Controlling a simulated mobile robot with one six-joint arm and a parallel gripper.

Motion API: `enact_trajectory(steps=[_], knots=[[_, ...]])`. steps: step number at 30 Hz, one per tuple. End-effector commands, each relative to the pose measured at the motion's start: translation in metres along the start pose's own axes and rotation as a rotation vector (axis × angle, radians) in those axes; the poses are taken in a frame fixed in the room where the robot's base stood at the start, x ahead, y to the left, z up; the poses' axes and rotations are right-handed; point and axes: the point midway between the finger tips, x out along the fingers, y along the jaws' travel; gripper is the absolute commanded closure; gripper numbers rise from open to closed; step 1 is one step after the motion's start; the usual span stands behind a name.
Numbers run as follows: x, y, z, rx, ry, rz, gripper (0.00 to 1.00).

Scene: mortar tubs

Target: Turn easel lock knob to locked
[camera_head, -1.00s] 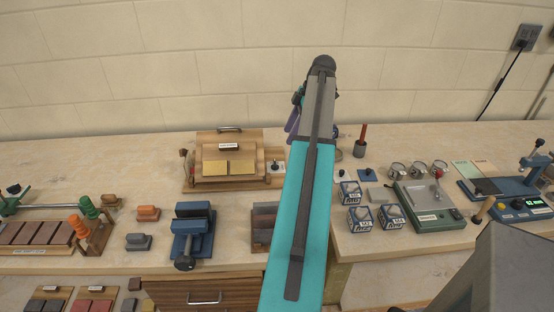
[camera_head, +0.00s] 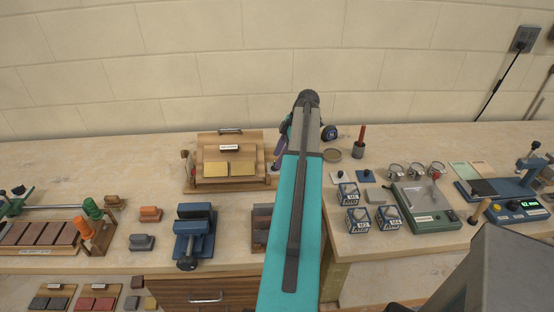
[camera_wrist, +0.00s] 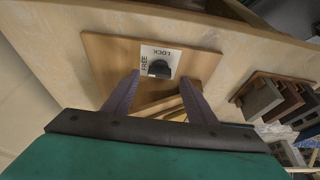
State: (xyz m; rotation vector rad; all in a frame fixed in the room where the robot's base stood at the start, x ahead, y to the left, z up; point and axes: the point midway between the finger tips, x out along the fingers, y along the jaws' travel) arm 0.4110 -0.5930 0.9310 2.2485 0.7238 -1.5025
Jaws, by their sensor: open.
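The easel (camera_head: 228,163) is a wooden stand with yellow sheets, at the back left of centre on the bench in the head view. In the wrist view, the dark lock knob (camera_wrist: 160,68) sits on a white plate (camera_wrist: 170,55) marked FREE and LOCK, on the easel's wooden base (camera_wrist: 205,63). The knob's exact pointing direction is too small to tell. My gripper (camera_wrist: 163,82) is open, with its two purple fingers pointing at the knob, one to each side and seemingly short of it. In the head view my arm hides the knob, and only a little of the gripper shows.
A blue vise (camera_head: 194,232) and small blocks (camera_head: 151,214) stand in front of the easel. At right are cube boxes (camera_head: 357,220), a green device (camera_head: 426,207) and a cup with a red-handled tool (camera_head: 359,145). The wall is close behind.

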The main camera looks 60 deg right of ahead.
Motion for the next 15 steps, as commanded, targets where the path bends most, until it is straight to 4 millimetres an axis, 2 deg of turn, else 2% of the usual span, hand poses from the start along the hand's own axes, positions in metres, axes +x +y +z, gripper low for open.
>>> enact_trajectory(steps=[7, 15], knots=[[0.019, 0.000, 0.000, 0.000, 0.000, -0.001, 0.48], [0.025, 0.000, 0.001, 0.001, 0.000, 0.001, 0.48]])
